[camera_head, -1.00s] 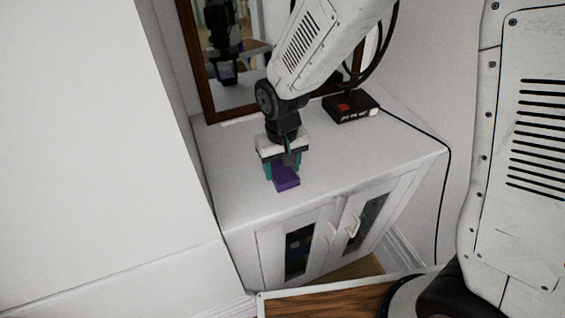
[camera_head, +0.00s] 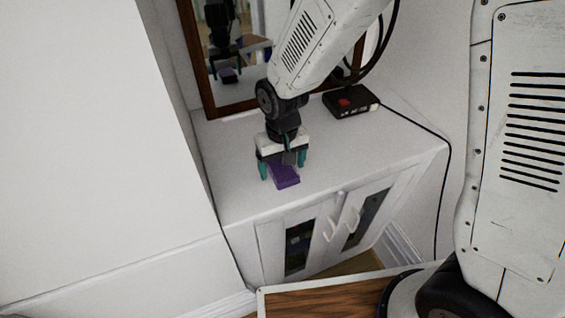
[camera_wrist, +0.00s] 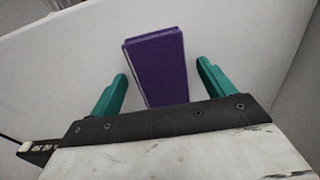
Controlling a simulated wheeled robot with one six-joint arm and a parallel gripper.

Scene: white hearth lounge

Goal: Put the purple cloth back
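The purple cloth (camera_head: 284,174), a folded flat block, lies on top of the white cabinet (camera_head: 235,190), near its front edge. My gripper (camera_head: 282,168) is just above the cabinet top with its teal fingers spread on either side of the cloth. In the wrist view the cloth (camera_wrist: 157,66) lies between the two fingertips (camera_wrist: 162,72), with a gap on both sides. My gripper is open and holds nothing. The near end of the cloth is hidden behind the gripper body in the wrist view.
A dark box with a red patch (camera_head: 350,102) stands on the cabinet at the back right, with a black cable (camera_head: 425,133) running from it. A brown-framed mirror (camera_head: 204,85) stands behind. A white wall block (camera_head: 90,130) is at the left.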

